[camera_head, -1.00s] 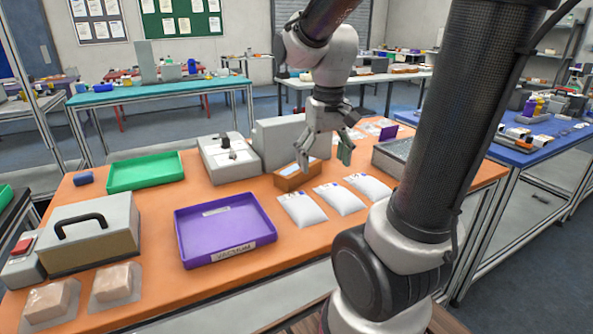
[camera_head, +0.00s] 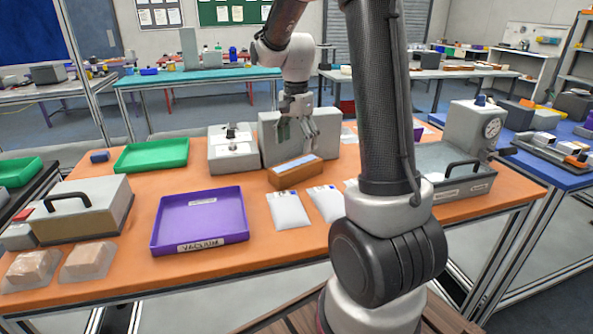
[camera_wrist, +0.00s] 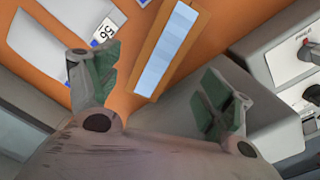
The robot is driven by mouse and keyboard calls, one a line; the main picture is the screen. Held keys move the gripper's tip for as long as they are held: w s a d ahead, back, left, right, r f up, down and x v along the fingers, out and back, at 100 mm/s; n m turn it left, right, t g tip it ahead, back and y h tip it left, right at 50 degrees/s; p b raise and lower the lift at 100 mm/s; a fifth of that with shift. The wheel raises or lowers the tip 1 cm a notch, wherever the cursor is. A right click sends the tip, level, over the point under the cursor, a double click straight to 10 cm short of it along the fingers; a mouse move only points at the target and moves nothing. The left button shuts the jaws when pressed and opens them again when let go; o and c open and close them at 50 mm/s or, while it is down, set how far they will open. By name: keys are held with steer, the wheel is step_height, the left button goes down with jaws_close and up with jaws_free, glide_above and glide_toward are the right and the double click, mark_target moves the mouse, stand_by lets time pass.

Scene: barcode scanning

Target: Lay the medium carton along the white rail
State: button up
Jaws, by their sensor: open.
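A brown carton (camera_head: 296,171) with a pale blue-white top panel lies on the orange table in front of a grey block. It also shows in the wrist view (camera_wrist: 148,78), running at a slant at upper centre. My gripper (camera_head: 297,138) hangs above and behind this carton. In the wrist view its green-padded fingers (camera_wrist: 157,88) are spread wide with nothing between them, and the carton's near end lies beyond the gap. I cannot make out a white rail in either view, nor other cartons to compare size with.
White pouches (camera_head: 288,209) lie in front of the carton. A purple tray (camera_head: 200,247) marked VACUUM and a green tray (camera_head: 152,166) stand to the left. A grey block (camera_head: 268,138) and a white-topped device (camera_head: 232,160) stand close behind. A grey bin (camera_head: 460,192) is at right.

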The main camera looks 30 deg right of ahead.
mark_target(296, 163)
steer(key=shift+m, duration=1)
step_height(296, 163, down, 8)
steer(key=shift+r, duration=0.1)
steer(key=shift+w, duration=0.1)
steer(key=c, duration=1.5)
